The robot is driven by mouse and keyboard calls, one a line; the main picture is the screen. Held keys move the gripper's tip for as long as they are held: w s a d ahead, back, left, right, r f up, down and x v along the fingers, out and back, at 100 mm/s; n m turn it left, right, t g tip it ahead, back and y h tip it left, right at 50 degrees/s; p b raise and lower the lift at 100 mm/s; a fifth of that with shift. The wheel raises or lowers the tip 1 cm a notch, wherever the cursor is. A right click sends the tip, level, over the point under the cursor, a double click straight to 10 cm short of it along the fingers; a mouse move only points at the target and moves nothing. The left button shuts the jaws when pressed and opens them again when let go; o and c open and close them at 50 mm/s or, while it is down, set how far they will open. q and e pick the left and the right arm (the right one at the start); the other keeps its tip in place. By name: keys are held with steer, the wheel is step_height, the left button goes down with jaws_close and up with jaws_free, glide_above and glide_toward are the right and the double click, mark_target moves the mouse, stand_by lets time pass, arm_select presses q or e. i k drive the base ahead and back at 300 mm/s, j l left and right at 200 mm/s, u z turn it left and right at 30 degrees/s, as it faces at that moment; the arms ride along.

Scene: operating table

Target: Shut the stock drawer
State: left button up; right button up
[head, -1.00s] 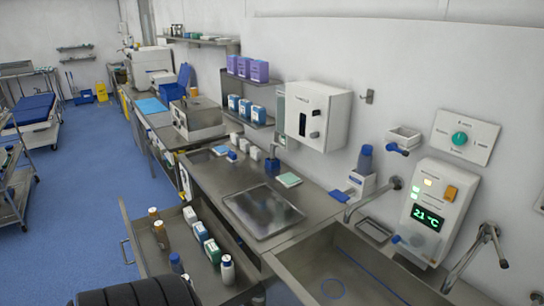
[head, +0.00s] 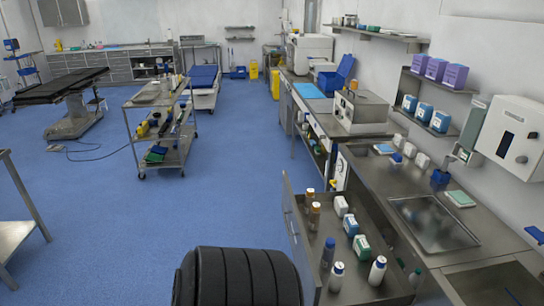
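The stock drawer (head: 299,238) stands pulled out from under the steel counter, at the lower middle of the head view. Its front panel faces left, with a bar handle (head: 290,222) on it. Inside are brown bottles with orange caps (head: 313,215), white boxes and small blue and green packs (head: 361,245), and white bottles with blue caps (head: 377,270). The drawer's near end is cut off by the bottom of the picture. Neither of my grippers is in view.
The steel counter (head: 375,185) with a metal tray (head: 433,222) runs along the right wall. A steel trolley (head: 160,115) stands on the blue floor at centre left. The floor (head: 200,215) left of the drawer is clear.

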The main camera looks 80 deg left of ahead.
mark_target(396, 288)
steer(key=u, duration=1.75)
